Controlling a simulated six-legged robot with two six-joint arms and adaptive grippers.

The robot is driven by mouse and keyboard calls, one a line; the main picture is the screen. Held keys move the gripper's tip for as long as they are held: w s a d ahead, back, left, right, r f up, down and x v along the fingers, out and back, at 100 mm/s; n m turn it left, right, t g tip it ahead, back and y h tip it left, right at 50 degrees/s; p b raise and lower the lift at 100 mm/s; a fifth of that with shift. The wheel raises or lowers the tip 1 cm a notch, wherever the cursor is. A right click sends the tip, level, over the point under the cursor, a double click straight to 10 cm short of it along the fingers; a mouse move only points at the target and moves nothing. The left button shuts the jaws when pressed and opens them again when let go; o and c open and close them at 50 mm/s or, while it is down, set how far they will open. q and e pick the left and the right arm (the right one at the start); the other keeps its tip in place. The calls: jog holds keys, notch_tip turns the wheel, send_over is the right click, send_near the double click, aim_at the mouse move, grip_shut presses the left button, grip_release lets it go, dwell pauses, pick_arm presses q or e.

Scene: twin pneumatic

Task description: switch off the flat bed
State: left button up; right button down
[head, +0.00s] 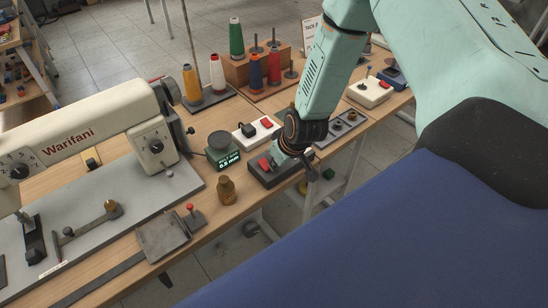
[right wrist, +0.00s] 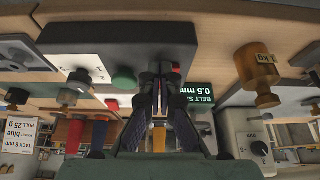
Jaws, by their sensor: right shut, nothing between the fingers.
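The flat bed is a cream machine marked Warifani (head: 85,135) on a grey bed plate at the left of the head view. A dark switch box (head: 258,176) with a red button (head: 265,163) stands on the table to its right. My right gripper (head: 292,160) is shut and empty, low over this box. In the right wrist view its fingertips (right wrist: 158,72) are close to a red button (right wrist: 176,68), with a green button (right wrist: 124,77) beside them. Whether they touch anything cannot be told. My left gripper is not in view.
A display reading 0.5 mm (head: 229,161) stands just left of the box, and a brass weight (head: 226,190) in front. A white box with a red switch (head: 256,130) is behind. Thread cones (head: 236,38) stand further back. A metal slide (head: 162,238) lies near the front edge.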

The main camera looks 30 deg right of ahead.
jog(key=shift+w, duration=0.1)
jog(key=shift+w+r, duration=0.35)
jog(key=shift+w, duration=0.25)
jog(key=shift+w+a+r+p, duration=0.1)
jog(key=shift+w+r+p, duration=0.05)
jog(key=shift+r+p, duration=0.35)
jog(key=p+v, duration=0.1)
jog(key=v, duration=0.1)
jog(key=w+p+v, duration=0.1)
jog(key=p+v, duration=0.1)
jog(key=shift+s+r, duration=0.1)
jog(key=shift+r, duration=0.25)
jog(key=s+r+p, duration=0.4)
jog(key=s+r, duration=0.2)
jog(key=shift+s+d+p, duration=0.25)
jog(key=shift+p, duration=0.15)
